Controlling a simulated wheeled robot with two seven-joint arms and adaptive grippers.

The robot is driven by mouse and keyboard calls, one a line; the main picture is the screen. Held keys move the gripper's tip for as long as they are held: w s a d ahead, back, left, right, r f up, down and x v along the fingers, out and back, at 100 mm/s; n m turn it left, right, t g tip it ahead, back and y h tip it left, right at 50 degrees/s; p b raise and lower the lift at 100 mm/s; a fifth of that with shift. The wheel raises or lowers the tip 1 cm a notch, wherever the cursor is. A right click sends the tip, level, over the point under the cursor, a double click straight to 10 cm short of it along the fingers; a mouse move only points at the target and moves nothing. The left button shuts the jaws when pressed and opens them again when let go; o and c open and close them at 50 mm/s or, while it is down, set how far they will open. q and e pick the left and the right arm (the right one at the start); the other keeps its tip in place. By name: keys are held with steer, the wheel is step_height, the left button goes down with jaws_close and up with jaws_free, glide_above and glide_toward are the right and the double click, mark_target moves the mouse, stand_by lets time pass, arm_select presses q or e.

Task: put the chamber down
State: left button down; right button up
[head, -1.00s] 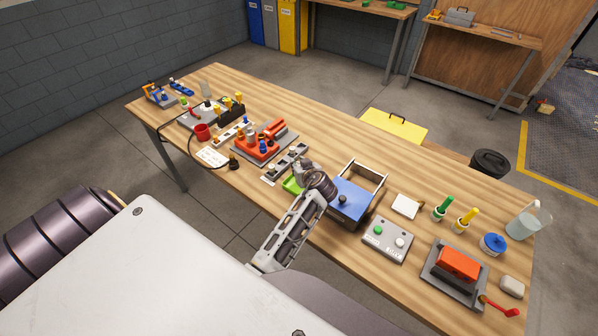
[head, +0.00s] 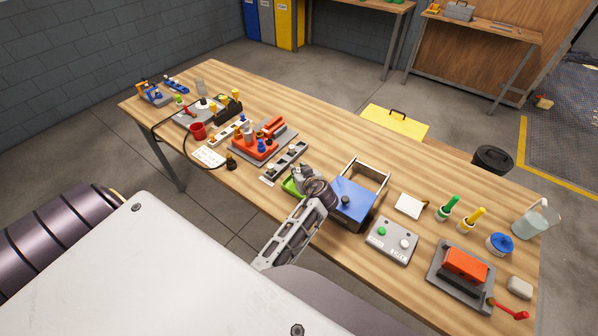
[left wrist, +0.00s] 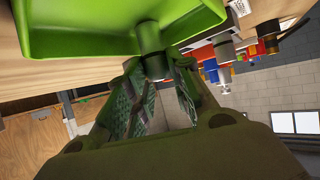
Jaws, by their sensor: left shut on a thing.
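My right gripper is not in view.
A blue box with a metal frame (head: 352,200) stands close right of the gripper. A grey strip with small parts (head: 285,160) and a red fixture (head: 258,146) lie to its left. A grey button panel (head: 391,240) is further right. The back middle of the bench is clear.

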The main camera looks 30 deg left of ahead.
arm_select(q)
steer(key=shift+f, duration=0.15)
steer(key=c, duration=1.3)
jaws_free()
steer(key=shift+o, duration=0.2)
steer(key=shift+r, duration=0.2)
